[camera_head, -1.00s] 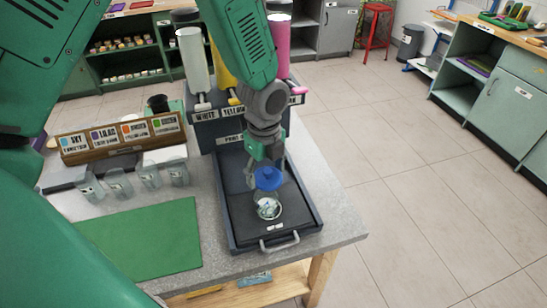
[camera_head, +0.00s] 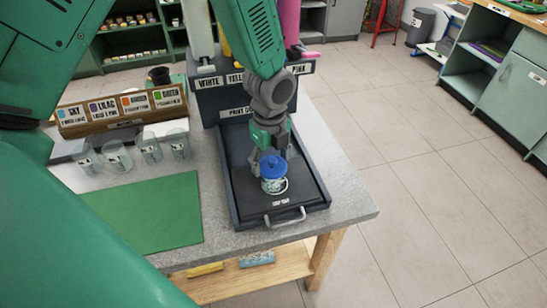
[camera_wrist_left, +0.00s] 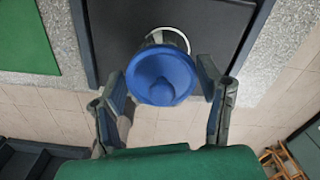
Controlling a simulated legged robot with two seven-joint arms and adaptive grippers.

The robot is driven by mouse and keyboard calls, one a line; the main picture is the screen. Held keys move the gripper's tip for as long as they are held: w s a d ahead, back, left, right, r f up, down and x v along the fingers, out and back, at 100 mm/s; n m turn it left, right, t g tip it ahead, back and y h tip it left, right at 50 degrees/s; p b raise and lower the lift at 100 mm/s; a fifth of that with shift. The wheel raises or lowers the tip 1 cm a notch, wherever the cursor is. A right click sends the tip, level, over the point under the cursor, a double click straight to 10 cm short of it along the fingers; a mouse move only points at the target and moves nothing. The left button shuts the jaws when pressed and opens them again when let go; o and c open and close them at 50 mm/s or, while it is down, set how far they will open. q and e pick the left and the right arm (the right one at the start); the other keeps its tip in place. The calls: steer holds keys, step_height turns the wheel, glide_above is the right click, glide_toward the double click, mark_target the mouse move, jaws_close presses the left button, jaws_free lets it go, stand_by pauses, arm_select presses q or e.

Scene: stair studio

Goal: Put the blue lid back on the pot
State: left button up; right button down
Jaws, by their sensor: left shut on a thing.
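The blue lid (camera_head: 272,167) is a round disc with a raised middle. My left gripper (camera_head: 270,155) is shut on it from above, and in the wrist view its fingers stand on both sides of the lid (camera_wrist_left: 161,78). The pot (camera_head: 274,186), whitish with a pale patterned side, stands upright on the dark tray (camera_head: 234,205) directly under the lid. The lid covers the pot's opening in the head view; I cannot tell whether it is fully seated. A pale rim or handle (camera_wrist_left: 178,36) shows past the lid in the wrist view. My right gripper is not seen.
A green mat (camera_head: 150,215) lies left of the tray. Several clear cups (camera_head: 117,156) and a labelled wooden rack (camera_head: 122,113) stand behind it. A silver handle (camera_head: 285,217) is at the tray's front.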

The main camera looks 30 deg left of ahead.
arm_select(q)
steer(key=shift+a+f, duration=0.1)
steer(key=shift+a, duration=0.2)
steer(key=shift+d, duration=0.55)
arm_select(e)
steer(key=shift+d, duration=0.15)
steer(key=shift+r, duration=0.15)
arm_select(q)
steer(key=shift+a+p, duration=0.4)
steer(key=shift+a, duration=0.05)
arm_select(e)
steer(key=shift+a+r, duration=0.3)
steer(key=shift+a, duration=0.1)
arm_select(q)
steer(key=shift+d, duration=0.3)
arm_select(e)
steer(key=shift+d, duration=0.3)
arm_select(q)
steer(key=shift+a+p, duration=0.25)
steer(key=shift+p, duration=0.1)
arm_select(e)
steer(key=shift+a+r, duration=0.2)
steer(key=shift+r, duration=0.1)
arm_select(q)
steer(key=shift+d, duration=0.15)
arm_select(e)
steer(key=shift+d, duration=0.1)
